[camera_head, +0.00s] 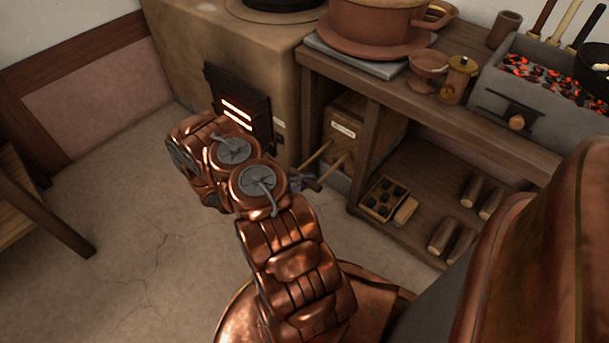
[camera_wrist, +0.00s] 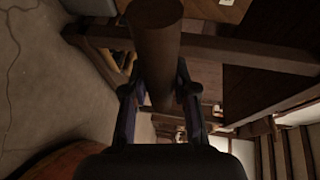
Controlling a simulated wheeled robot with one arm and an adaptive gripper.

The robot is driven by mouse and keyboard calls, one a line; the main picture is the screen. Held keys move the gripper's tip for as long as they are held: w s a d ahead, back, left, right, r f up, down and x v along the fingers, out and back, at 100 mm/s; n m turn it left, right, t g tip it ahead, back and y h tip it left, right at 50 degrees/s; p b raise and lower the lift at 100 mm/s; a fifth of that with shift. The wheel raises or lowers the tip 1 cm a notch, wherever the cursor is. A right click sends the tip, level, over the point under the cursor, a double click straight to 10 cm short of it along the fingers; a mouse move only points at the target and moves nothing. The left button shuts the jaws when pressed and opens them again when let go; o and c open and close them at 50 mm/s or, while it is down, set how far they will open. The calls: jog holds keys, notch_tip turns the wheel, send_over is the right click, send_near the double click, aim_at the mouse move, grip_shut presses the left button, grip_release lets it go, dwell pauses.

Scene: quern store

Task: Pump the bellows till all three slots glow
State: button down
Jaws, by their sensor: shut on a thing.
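The stove's dark iron door (camera_head: 262,105) shows bright orange-white glowing slots (camera_head: 237,108). Two glowing bars are clear; my arm covers the lower part of the door, so I cannot tell whether a third glows. The bellows (camera_head: 345,128) look like a labelled wooden box in the bay right of the stove, with wooden rods (camera_head: 318,153) reaching out to a crossbar. My gripper (camera_head: 303,183) is at the crossbar, mostly hidden behind my arm. In the wrist view, my gripper (camera_wrist: 158,92) is shut on the round brown handle bar (camera_wrist: 155,45), one finger on each side.
A wooden bench (camera_head: 470,120) stands right of the stove, with a large clay pot (camera_head: 370,25) and a coal brazier (camera_head: 500,100) on top. Its low shelf holds logs (camera_head: 450,235) and a small divided box (camera_head: 382,198).

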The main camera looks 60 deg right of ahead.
jog(key=c, duration=0.9)
grip_release()
jog(key=v, duration=1.2)
